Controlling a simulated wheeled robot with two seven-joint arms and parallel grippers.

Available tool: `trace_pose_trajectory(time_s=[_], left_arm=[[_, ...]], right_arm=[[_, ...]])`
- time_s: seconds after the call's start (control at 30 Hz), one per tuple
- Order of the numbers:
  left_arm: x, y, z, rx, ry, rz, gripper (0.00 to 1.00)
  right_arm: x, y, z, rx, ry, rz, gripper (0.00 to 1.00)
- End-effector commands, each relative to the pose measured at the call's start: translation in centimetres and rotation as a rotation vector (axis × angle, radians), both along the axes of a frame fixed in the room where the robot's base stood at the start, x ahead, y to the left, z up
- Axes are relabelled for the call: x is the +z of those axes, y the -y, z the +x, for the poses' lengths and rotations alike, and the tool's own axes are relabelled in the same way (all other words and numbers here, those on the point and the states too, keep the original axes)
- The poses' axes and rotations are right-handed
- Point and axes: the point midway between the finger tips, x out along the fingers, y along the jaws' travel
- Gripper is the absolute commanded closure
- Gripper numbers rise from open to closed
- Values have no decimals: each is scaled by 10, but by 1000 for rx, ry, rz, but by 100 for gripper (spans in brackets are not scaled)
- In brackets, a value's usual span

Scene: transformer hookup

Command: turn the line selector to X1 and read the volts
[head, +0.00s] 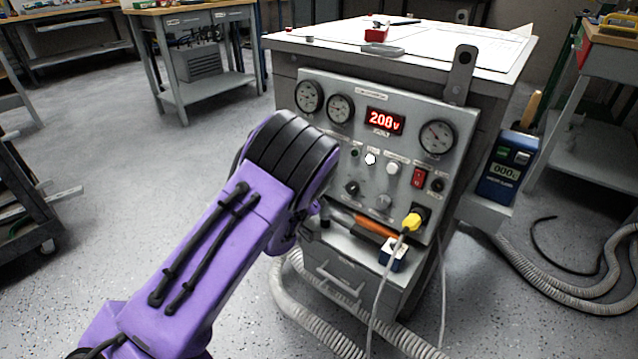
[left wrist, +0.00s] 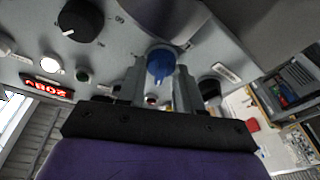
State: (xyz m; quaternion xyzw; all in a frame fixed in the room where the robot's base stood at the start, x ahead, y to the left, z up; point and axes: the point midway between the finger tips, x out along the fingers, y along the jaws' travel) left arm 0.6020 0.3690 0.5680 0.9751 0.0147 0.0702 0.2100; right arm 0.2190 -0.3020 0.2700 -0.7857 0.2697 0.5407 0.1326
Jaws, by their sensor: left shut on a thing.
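The grey transformer panel (head: 405,150) carries dial gauges, small knobs and a red lit display (head: 384,121) that reads about 208 V. The display also shows upside down in the left wrist view (left wrist: 46,91). My left gripper (left wrist: 158,78) is shut on a blue knob (left wrist: 160,62) on the panel face, one finger on each side. In the head view my purple left arm covers the knob and the gripper. The knob's position marks are too small or hidden to read. My right gripper is in neither view.
A yellow plug (head: 412,222) with a pale cable sits in the panel's lower right. A screwdriver-like orange handle (head: 374,226) lies on the ledge below. A blue meter (head: 504,168) stands at the right. Ribbed hoses (head: 556,283) lie on the floor. The floor at left is open.

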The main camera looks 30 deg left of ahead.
Motion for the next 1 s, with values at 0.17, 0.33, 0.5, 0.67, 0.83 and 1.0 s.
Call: trace_pose_trajectory(time_s=[0.17, 0.33, 0.5, 0.67, 0.83, 1.0], left_arm=[[-2, 1, 0, -11, 2, 56, 96], [-1, 0, 0, -15, 3, 78, 96], [-1, 0, 0, -16, 3, 82, 96], [-1, 0, 0, -16, 3, 81, 96], [-1, 0, 0, -15, 4, 81, 41], [-1, 0, 0, -15, 5, 81, 41]], right_arm=[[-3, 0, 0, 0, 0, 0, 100], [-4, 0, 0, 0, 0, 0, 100], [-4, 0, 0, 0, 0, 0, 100], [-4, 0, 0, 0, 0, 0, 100], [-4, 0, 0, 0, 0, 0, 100], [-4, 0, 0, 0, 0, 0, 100]])
